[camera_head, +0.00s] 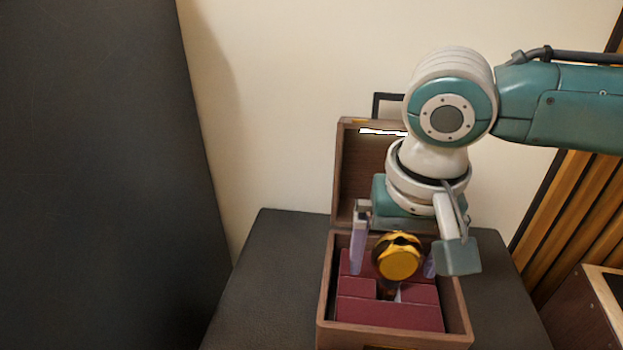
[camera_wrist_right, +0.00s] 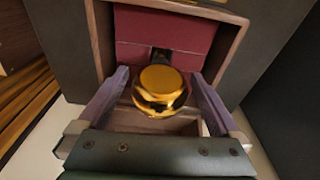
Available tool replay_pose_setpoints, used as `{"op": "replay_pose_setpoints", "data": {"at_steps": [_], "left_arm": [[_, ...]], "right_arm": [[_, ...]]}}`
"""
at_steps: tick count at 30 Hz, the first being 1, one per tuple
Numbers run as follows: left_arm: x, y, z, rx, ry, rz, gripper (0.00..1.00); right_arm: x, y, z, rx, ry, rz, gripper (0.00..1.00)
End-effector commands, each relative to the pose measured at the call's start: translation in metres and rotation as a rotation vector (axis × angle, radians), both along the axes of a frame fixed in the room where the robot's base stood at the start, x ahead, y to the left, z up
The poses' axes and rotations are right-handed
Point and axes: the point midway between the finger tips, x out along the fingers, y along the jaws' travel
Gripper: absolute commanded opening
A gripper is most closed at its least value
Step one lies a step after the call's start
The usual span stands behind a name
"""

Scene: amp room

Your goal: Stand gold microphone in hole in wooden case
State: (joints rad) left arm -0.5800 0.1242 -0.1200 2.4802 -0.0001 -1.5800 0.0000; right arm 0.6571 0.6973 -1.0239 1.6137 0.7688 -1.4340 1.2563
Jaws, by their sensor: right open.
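The gold microphone (camera_head: 398,262) shows its round gold head with a black band, above the burgundy insert of the open wooden case (camera_head: 326,300). It also shows in the wrist view (camera_wrist_right: 160,82), head toward the camera. Its lower part is mostly hidden, so I cannot tell how deep it sits in the hole (camera_head: 388,292). My right gripper (camera_head: 393,270) is open, with one finger on each side of the microphone. In the wrist view the fingers (camera_wrist_right: 162,88) show gaps to the gold head. My left gripper is not in view.
The case's raised lid (camera_head: 350,175) stands behind my right gripper. The case rests on a black surface (camera_head: 275,270) with free room to its left. A large dark panel (camera_head: 100,170) rises at the left, and a wooden cabinet (camera_head: 578,318) stands at the lower right.

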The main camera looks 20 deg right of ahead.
Motion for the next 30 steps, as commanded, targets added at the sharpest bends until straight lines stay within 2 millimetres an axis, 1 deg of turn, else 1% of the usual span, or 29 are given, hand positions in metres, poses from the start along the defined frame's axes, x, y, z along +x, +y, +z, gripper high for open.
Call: {"op": "replay_pose_setpoints", "data": {"at_steps": [9, 12, 15, 19, 30], "left_arm": [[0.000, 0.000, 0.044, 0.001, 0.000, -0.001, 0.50], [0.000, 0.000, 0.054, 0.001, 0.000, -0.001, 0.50], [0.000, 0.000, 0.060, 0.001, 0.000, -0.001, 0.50], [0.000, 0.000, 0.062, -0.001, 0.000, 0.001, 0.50], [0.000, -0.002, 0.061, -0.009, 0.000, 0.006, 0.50]], "right_arm": [[-0.007, 0.004, 0.063, 0.001, -0.003, 0.001, 1.00], [-0.009, 0.005, 0.080, 0.001, -0.003, 0.000, 1.00], [-0.011, 0.006, 0.091, 0.000, -0.001, -0.001, 1.00], [-0.012, 0.006, 0.097, 0.001, -0.001, -0.001, 1.00], [-0.012, 0.006, 0.096, 0.000, -0.001, -0.001, 1.00]]}}
